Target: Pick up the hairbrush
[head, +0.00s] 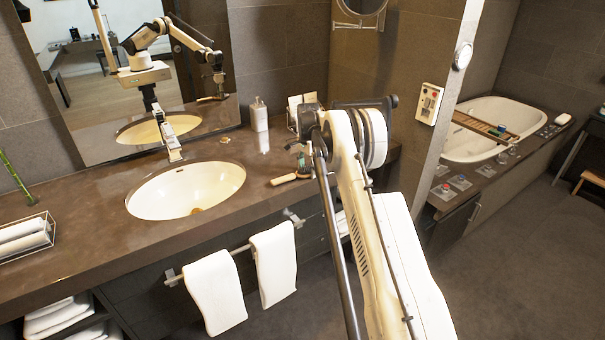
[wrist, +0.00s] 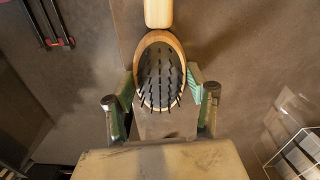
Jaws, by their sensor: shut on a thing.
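The hairbrush (wrist: 159,62) has a pale wooden handle and an oval head with a black pad and dark bristles. In the wrist view its bristles face the camera and its handle points up out of the picture. My gripper (wrist: 161,84) has its green-lined fingers against both sides of the brush head and is shut on it. In the head view the hairbrush handle (head: 283,180) points left from my gripper (head: 303,166), low over the counter near its front edge. I cannot tell whether the brush still touches the counter. My arm hides part of this area.
A sink basin (head: 186,190) is left of the brush in the brown counter (head: 95,215). A soap dispenser (head: 259,114) stands behind. A wire holder (wrist: 300,150) shows in the wrist view. White towels (head: 274,262) hang below the counter edge.

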